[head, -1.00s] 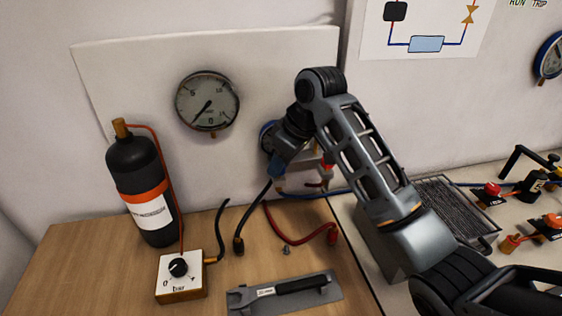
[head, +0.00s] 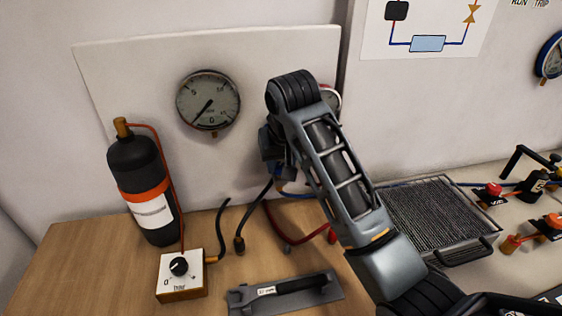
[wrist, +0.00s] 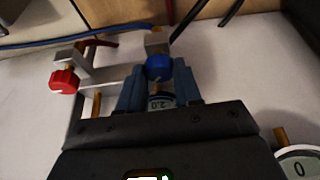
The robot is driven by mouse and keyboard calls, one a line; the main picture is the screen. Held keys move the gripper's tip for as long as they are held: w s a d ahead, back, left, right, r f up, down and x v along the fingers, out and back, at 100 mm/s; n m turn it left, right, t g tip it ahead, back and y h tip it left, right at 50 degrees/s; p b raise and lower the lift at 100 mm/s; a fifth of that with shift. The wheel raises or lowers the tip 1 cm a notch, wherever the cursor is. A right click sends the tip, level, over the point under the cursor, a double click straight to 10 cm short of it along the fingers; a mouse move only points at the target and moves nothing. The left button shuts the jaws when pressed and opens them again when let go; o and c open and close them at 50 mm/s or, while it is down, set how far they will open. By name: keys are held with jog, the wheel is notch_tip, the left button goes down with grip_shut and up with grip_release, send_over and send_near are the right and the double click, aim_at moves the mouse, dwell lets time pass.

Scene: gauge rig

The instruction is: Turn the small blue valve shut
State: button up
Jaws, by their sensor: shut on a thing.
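The small blue valve (wrist: 158,66) shows in the wrist view as a round blue knob on a metal fitting. My gripper (wrist: 157,74) has one blue-grey finger on each side of the knob and is shut on it. In the head view my arm covers the valve and the fingertips, so the knob's turn angle cannot be told there.
A red knob (wrist: 64,81) sits on a nearby fitting. A large gauge (head: 208,100) is on the white panel (head: 120,65). A black bottle (head: 141,185), a dial box (head: 181,275) and a grey tool (head: 285,292) occupy the wooden bench. Hoses run below my gripper.

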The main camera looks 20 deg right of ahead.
aim_at(278, 164)
jog(key=m+h, duration=0.1)
jog(key=m, duration=0.3)
jog(key=shift+w+a+m+h, duration=0.1)
jog(key=shift+a+m+h, duration=0.05)
jog(key=shift+m+h, duration=0.2)
jog(key=m+g, duration=0.1)
jog(key=m, duration=0.1)
jog(key=m+h, duration=0.1)
jog(key=m, duration=0.1)
jog(key=shift+m+g+h, duration=0.25)
jog(key=shift+m+g, duration=0.1)
jog(key=shift+g, duration=0.05)
jog(key=o, duration=1)
jog(key=shift+o, duration=0.2)
jog(key=v, duration=0.4)
jog(key=shift+w+a, duration=0.15)
jog(key=shift+w, duration=0.1)
jog(key=shift+v, duration=1.9)
jog(key=shift+s, duration=0.15)
